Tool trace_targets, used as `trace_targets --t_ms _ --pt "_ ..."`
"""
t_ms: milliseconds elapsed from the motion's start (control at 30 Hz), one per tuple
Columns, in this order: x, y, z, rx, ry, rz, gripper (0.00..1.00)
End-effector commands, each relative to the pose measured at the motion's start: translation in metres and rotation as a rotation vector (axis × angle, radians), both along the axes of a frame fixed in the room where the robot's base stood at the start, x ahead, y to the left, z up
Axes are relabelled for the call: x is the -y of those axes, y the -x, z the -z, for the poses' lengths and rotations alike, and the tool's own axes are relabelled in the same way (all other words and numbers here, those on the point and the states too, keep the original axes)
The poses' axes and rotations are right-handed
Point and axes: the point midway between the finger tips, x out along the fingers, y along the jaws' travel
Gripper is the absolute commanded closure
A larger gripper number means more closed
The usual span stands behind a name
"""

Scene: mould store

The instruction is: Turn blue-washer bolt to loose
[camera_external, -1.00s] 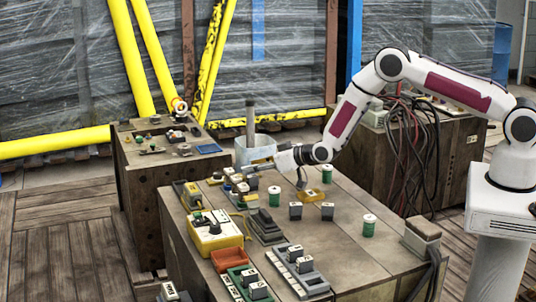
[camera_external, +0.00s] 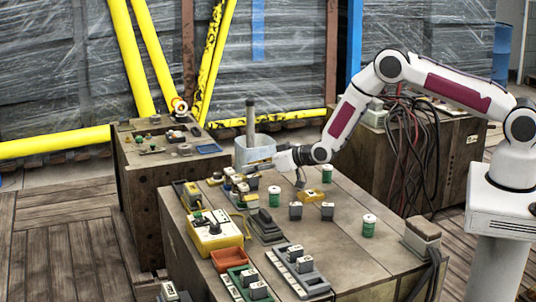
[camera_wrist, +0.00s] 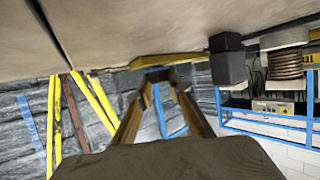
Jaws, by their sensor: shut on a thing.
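My gripper (camera_external: 256,166) reaches left, lying nearly flat, over a cluster of small fixtures at the far edge of the bench. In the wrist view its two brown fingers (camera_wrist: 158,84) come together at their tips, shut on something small. A bit of blue shows at the fingertips, which fits the blue-washer bolt, but the bolt itself is mostly hidden by the fingers and too small to make out. Its turn position cannot be read.
The bench (camera_external: 330,240) holds a yellow box (camera_external: 214,234), a red tray (camera_external: 227,260), green-and-white cans (camera_external: 369,226) and several dark blocks. A bucket (camera_external: 253,148) stands behind my gripper. A second bench (camera_external: 160,170) is at the left. The bench's right middle has bare room.

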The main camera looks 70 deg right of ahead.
Motion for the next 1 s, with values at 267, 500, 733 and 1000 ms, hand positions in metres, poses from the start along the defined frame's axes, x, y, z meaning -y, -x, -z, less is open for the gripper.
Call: trace_targets --t_ms 267,500,733,1000 --pt "0.0005 -0.0002 -0.0004 0.001 0.001 -0.038 1.00" --pt "0.0021 -0.0004 -0.0005 0.001 0.001 -0.102 1.00" --pt "0.0034 -0.0004 -0.0003 0.001 0.000 -0.182 1.00" --pt "0.0050 -0.0009 -0.0007 0.002 0.002 -0.279 1.00"
